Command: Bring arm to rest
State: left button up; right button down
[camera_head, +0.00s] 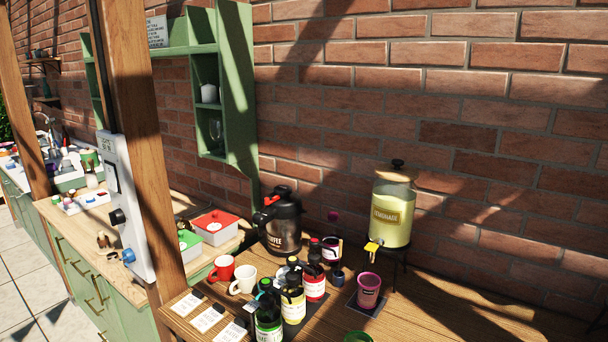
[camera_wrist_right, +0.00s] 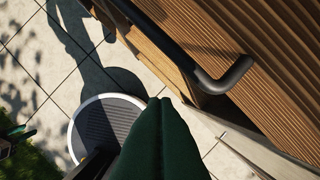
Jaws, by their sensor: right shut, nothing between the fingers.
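My right gripper (camera_wrist_right: 159,104) shows in the right wrist view as two dark green fingers pressed together. It is shut and empty, and hangs over the paved floor (camera_wrist_right: 35,65) beside the wooden table (camera_wrist_right: 275,75). It touches nothing that I can see. Neither gripper shows clearly in the head view, and my left gripper is in no view.
A black bent rail (camera_wrist_right: 222,82) runs along the table edge near my right gripper. The wooden counter (camera_head: 440,310) holds a coffee urn (camera_head: 284,232), a lemonade dispenser (camera_head: 392,208), a pink cup (camera_head: 369,290), a red mug (camera_head: 222,270), a white mug (camera_head: 244,280) and several bottles.

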jog(key=s+f+g+b, duration=0.1)
jog(key=s+f+b, duration=0.15)
jog(key=f, duration=1.05)
jog(key=s+f+b, duration=0.2)
jog(key=s+f, duration=0.1)
jog(key=f, duration=0.9)
jog(key=s+d+f+g+b, duration=0.1)
jog(key=s+d+f+b, duration=0.2)
jog(key=s+f, duration=1.1)
jog(key=shift+d, duration=0.1)
jog(key=shift+d+n, duration=0.1)
jog(key=shift+n, duration=0.2)
